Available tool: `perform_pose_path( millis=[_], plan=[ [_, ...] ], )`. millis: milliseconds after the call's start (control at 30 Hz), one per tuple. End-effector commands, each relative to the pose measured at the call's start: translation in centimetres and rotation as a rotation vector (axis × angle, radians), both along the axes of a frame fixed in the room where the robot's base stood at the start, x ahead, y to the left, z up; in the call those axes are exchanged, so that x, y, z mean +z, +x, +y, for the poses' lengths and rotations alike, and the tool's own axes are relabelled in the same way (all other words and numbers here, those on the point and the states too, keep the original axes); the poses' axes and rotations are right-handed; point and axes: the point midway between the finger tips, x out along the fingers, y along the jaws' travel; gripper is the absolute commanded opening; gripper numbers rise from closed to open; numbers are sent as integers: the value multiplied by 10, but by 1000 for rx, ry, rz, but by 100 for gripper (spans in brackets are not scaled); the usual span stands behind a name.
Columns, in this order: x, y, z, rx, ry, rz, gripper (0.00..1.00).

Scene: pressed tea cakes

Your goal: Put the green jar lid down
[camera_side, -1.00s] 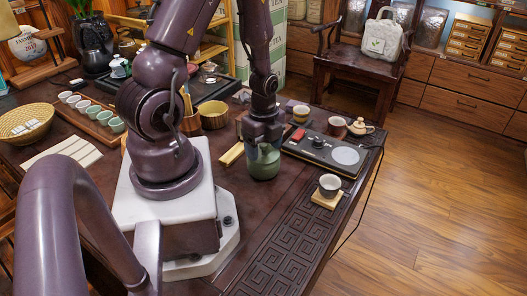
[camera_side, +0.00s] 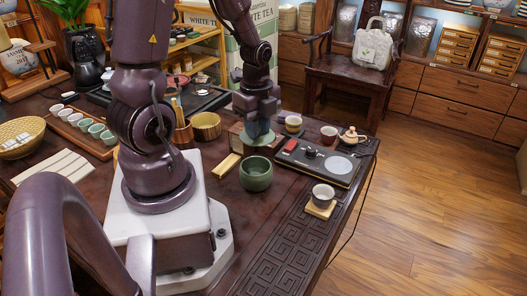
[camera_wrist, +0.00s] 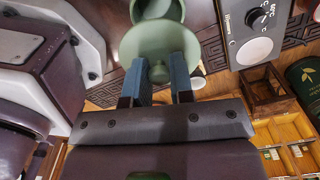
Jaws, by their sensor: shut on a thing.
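My gripper (camera_wrist: 157,82) is shut on the green jar lid (camera_wrist: 140,45), with its two blue fingers on either side of the lid's knob. In the side view my gripper (camera_side: 258,133) hangs a little above and behind the green jar (camera_side: 256,177). The jar stands upright on the dark table with its mouth open. It also shows in the wrist view (camera_wrist: 172,10), partly hidden behind the lid.
A black device with a pale round plate (camera_side: 338,165) lies right of the jar. A cup (camera_side: 323,195) stands on a small wooden coaster near the table's right edge. A yellow wooden bar (camera_side: 226,165) lies left of the jar. The table in front of the jar is clear.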

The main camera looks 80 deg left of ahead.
Motion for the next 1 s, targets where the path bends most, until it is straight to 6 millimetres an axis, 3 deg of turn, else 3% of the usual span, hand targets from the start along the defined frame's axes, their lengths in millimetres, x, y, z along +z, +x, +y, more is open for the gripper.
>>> perform_pose_path(
  millis=[200, 367, 533, 800, 1000],
  plan=[
    [-22, 23, -39, -126, -3, 3, 0],
    [-45, 48, -61, -81, 1, -4, 0],
    [-53, 59, -58, 40, 3, -8, 0],
    [-96, 59, -57, 55, 3, -7, 0],
    [-113, 59, -57, 55, 4, -8, 0]
  ],
)
